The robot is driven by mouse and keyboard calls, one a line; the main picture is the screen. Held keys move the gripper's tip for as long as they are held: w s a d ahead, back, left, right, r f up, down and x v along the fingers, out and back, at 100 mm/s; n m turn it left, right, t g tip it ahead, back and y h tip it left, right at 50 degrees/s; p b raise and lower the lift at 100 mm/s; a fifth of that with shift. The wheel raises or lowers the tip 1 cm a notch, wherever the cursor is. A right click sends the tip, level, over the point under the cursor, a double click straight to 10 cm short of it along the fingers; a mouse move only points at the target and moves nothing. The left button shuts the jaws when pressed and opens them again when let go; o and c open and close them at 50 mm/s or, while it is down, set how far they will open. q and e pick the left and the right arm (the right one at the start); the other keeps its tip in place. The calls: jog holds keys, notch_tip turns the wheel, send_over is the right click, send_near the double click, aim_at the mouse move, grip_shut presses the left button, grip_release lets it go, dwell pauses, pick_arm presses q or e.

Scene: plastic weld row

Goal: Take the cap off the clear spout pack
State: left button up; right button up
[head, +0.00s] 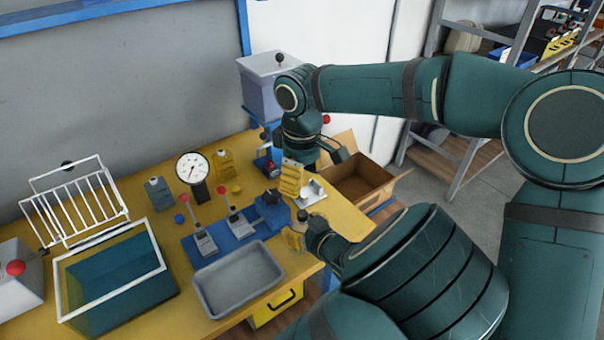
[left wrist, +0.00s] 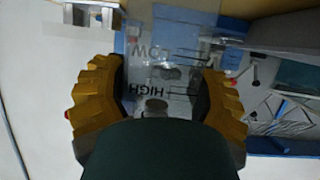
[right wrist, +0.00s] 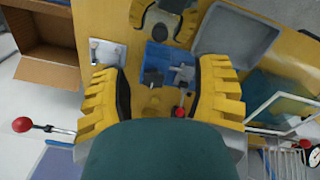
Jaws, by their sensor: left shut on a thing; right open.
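The clear spout pack (left wrist: 165,72) shows in the left wrist view as a see-through body with LOW and HIGH marks. My left gripper (left wrist: 163,95) is shut on it, with a finger on each side. A small grey round piece (left wrist: 157,106) shows near the HIGH mark; I cannot tell whether it is the cap. In the head view my left gripper (head: 302,232) is just past the table's right end, and the pack is hard to make out. My right gripper (head: 305,180) is above it, open; its fingers are spread and empty in the right wrist view (right wrist: 163,92).
A blue fixture (head: 222,238) with toggle clamps, a grey tray (head: 238,275), a dial gauge (head: 193,168) and small bottles (head: 160,193) stand on the yellow table. A white-rimmed tank (head: 113,275) is at left. An open cardboard box (head: 362,184) is beyond the table's right end.

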aim_at(303, 213)
notch_tip(303, 213, down, 11)
jog(key=shift+f, duration=0.15)
dwell(0.4)
grip_shut()
jog(key=shift+w+r, duration=0.1)
jog(key=shift+r, duration=0.15)
dwell(0.6)
jog(key=shift+r, duration=0.85)
jog(key=shift+r, duration=2.05)
pick_arm(q)
jog(key=o, duration=1.4)
